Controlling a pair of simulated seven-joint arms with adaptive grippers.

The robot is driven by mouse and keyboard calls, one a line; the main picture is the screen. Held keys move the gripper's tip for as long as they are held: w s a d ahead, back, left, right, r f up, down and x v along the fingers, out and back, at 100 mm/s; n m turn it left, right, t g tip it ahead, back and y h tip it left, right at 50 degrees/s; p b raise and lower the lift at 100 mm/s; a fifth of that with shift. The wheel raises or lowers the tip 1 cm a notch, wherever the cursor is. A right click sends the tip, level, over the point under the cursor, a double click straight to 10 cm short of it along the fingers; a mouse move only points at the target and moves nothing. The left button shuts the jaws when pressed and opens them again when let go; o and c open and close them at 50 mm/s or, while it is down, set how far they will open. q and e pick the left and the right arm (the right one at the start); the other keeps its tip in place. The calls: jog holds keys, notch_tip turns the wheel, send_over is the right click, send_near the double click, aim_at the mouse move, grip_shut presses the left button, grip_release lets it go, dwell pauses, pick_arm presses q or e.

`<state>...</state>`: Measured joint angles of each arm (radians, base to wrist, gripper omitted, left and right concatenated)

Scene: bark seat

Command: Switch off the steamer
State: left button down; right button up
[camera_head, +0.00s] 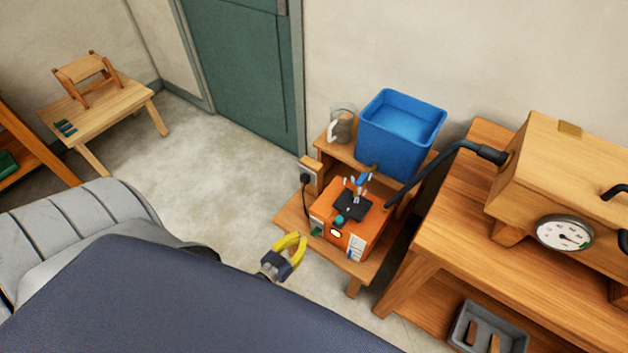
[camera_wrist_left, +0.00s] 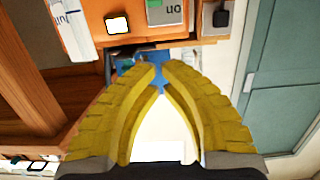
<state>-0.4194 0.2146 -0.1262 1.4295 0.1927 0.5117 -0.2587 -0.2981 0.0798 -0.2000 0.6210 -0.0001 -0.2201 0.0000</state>
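The steamer (camera_head: 340,229) is an orange box on a low wooden stand, with a lit white lamp (camera_head: 336,233) on its front. A small green switch (camera_head: 316,232) sits at its front left corner. In the left wrist view, the picture is upside down; the steamer's orange front (camera_wrist_left: 130,42), the lamp and a grey plate with green and dark lettering (camera_wrist_left: 166,12) show at the top. My left gripper (camera_head: 297,238) has yellow fingers and hangs in front of the steamer, apart from it. Its fingertips (camera_wrist_left: 160,68) nearly meet, with nothing held. My right gripper is out of view.
A black hose (camera_head: 437,167) runs from the steamer to a wooden box with a dial gauge (camera_head: 564,233). A blue water tub (camera_head: 397,137) and a glass jug (camera_head: 341,125) stand behind. A socket with a black plug (camera_head: 306,178) is at the left. Floor left of the stand is clear.

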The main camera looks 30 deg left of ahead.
aim_at(319, 223)
pick_arm(q)
jog(key=shift+w, duration=0.1)
jog(key=w, duration=0.3)
jog(key=w+f, duration=0.1)
jog(key=w, duration=0.6)
jog(key=shift+d+f, duration=0.2)
jog(key=shift+d, duration=0.1)
jog(key=shift+s+a+f, duration=0.1)
jog(key=shift+s+f, duration=0.6)
jog(key=shift+f, duration=0.35)
jog(key=shift+s+f, duration=0.4)
jog(key=shift+f, duration=0.35)
